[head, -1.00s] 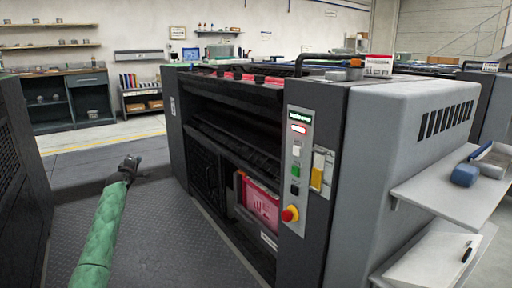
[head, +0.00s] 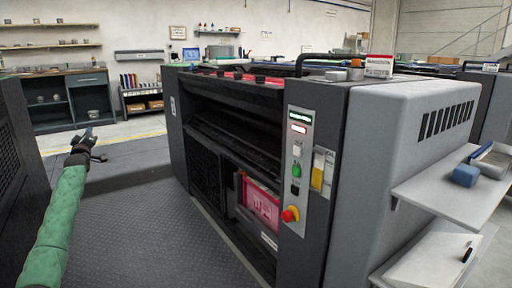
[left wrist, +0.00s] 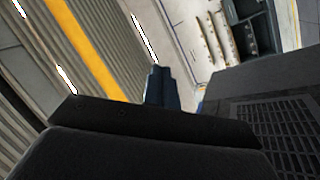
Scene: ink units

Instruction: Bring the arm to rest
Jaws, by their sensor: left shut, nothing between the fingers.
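My left arm, in a green sleeve, rises from the lower left of the head view. Its black left gripper (head: 88,133) is in the air above the dark walkway, left of the printing press (head: 340,180). The gripper is shut and empty, and touches nothing. In the left wrist view the shut fingers (left wrist: 158,85) stick up at the middle, with nothing between them. My right gripper is not in view.
A dark machine side (head: 18,170) stands close at the left edge. The press's control panel (head: 297,165) has a red knob. Two grey shelves (head: 440,190) jut out at right. The textured floor (head: 150,235) between the machines is clear.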

